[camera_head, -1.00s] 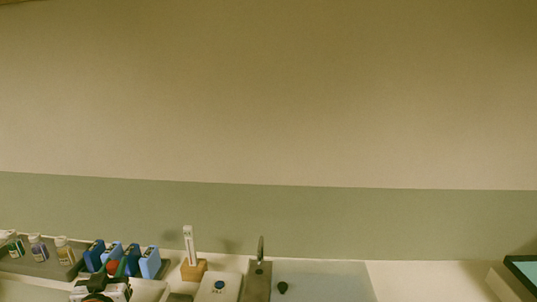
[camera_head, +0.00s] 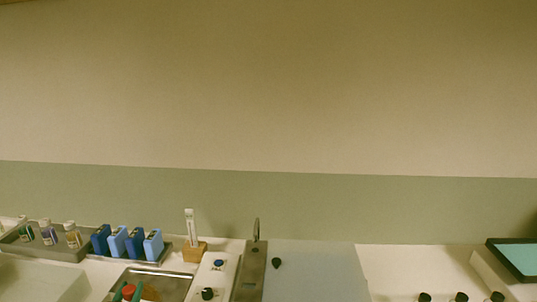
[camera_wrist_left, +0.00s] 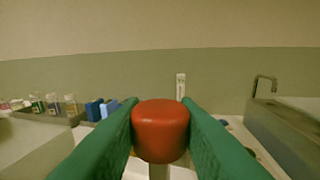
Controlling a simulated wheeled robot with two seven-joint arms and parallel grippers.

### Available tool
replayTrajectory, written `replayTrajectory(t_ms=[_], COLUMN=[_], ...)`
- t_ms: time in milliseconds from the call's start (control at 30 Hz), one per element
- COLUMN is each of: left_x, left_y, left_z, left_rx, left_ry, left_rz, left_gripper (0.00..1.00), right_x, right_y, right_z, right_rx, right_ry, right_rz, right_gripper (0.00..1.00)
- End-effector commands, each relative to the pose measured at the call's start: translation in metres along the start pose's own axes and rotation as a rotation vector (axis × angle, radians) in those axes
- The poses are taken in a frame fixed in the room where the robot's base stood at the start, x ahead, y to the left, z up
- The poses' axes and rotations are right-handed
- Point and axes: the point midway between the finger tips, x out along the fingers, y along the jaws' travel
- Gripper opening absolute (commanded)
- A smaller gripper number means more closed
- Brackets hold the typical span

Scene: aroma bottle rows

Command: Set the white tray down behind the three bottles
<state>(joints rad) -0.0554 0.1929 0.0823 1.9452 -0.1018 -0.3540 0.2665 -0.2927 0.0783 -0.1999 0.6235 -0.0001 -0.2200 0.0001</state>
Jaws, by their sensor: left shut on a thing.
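My left gripper (camera_head: 128,293) is low at the bottom edge of the head view. In the left wrist view its green fingers (camera_wrist_left: 160,125) are shut on a red knob (camera_wrist_left: 160,130) with a pale stem under it. What the stem joins is hidden. Three black caps, at left (camera_head: 425,297), middle (camera_head: 461,297) and right (camera_head: 497,297), show in a row at the bottom right, probably bottles cut off by the frame. A pale box-like tray (camera_head: 40,285) is at the bottom left; I cannot tell if it is the white tray. My right gripper is out of view.
A grey rack (camera_head: 50,248) with small bottles stands at the back left, beside several blue boxes (camera_head: 127,243). A metal tray (camera_head: 150,280), a wooden stand (camera_head: 195,251) and a tap (camera_head: 256,230) follow. A dark-framed teal panel (camera_head: 517,258) is at the right.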

Motion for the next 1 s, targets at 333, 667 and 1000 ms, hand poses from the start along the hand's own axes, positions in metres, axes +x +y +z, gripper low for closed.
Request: replayTrajectory(t_ms=[333, 667, 1000], left_x=[-0.104, -0.187, -0.193], left_y=[-0.073, -0.105, -0.107], left_z=[-0.049, -0.044, -0.041], left_rx=[-0.004, -0.024, -0.026], left_ry=[0.008, -0.012, -0.015], left_rz=[-0.095, -0.112, -0.11], left_gripper=[0.0, 0.0, 0.0], right_x=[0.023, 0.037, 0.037], right_y=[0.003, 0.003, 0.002], right_z=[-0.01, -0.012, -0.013], right_rx=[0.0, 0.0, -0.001], right_ry=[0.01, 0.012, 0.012], right_rz=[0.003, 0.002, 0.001], right_gripper=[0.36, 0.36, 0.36])
